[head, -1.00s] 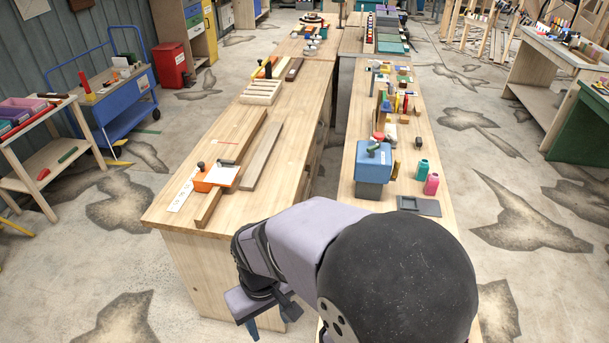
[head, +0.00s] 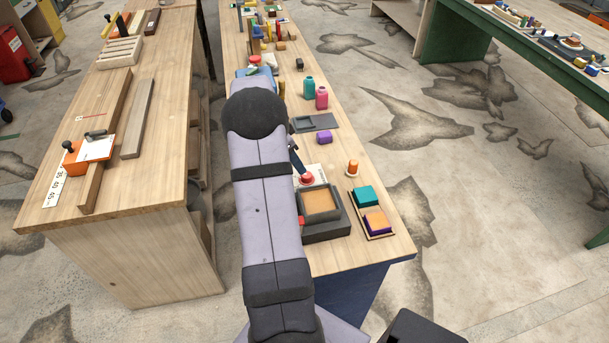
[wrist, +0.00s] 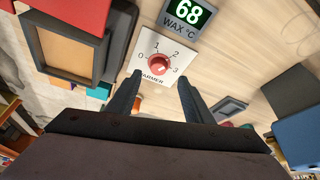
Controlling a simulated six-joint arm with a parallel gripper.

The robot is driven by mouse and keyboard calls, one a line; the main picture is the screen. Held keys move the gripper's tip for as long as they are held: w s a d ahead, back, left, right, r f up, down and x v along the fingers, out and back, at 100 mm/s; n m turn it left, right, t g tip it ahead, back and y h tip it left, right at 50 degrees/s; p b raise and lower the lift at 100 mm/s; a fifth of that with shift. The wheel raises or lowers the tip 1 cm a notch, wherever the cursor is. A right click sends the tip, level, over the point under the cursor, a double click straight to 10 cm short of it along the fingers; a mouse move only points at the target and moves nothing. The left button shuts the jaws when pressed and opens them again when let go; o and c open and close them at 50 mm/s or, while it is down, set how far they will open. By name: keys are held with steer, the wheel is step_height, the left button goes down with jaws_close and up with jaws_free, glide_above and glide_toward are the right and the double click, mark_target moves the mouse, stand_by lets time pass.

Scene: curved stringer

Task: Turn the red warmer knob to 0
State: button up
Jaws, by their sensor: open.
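The red warmer knob (wrist: 158,64) sits on a white dial plate (wrist: 150,47) marked 0, 1, 2 and 3, lettered WARMER. It also shows in the head view as a small red knob (head: 306,179) near the dark wax tray. I cannot make out which number the knob points to. My gripper (wrist: 160,82) is open in the wrist view, one dark finger on either side of the knob's line, with the knob between and beyond the tips. No contact shows. In the head view my arm hides most of the gripper.
A display (wrist: 188,14) reading 68, WAX °C, stands beside the dial. The dark-framed tray (head: 325,232) is close to the knob. An orange peg (head: 352,167) and teal and orange blocks on a small board (head: 363,232) stand right of it.

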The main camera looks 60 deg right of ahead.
mark_target(307, 174)
steer(key=shift+s+d+p+x, duration=0.1)
steer(key=shift+p+x, duration=0.6)
steer(key=shift+x, duration=1.25)
steer(key=shift+s+d+p+x, duration=0.15)
steer(key=shift+p+x, duration=0.5)
steer(key=shift+x, duration=1.3)
steer(key=shift+r, duration=0.15)
steer(key=c, duration=1)
